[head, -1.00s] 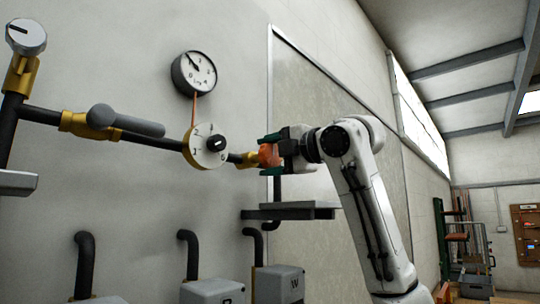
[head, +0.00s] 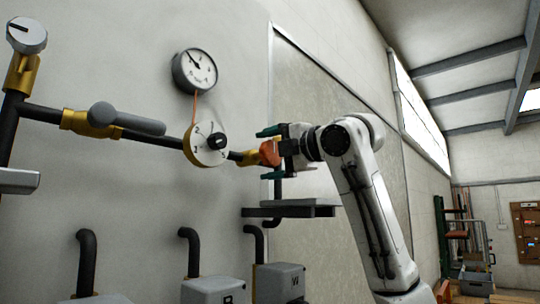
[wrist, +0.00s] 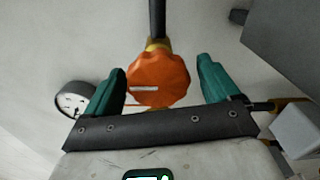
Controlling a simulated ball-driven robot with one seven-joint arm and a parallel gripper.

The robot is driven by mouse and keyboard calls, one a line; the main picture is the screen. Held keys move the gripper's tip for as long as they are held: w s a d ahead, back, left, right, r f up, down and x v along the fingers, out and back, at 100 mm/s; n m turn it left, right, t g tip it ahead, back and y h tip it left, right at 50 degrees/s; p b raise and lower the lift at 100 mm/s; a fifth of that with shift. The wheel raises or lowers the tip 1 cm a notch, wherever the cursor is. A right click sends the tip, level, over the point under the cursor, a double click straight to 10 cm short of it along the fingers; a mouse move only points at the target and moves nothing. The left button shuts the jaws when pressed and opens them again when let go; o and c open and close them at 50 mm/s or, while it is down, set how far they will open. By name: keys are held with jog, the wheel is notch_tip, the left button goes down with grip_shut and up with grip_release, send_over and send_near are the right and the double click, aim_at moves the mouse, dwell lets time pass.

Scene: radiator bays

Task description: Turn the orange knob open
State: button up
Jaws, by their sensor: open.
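The orange knob (head: 269,153) is round with a scalloped edge and sits on a brass fitting at the right end of a dark pipe on the wall. In the wrist view the knob (wrist: 158,80) faces me, with a short white mark lying roughly level across it. My gripper (head: 270,154) is open around it, one green finger above and one below in the head view. In the wrist view the gripper (wrist: 162,72) has a finger on either side of the knob, with clear gaps on both sides.
A white numbered dial (head: 209,149) with a black hub sits on the pipe left of the knob. A round gauge (head: 195,71) hangs above it. A grey shelf (head: 290,210) juts out below my gripper. A grey lever handle (head: 125,121) is farther left.

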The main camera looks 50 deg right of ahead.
jog(key=s+b, duration=0.4)
jog(key=s, duration=0.7)
jog(key=shift+d, duration=0.2)
jog(key=shift+w, duration=0.1)
dwell(0.3)
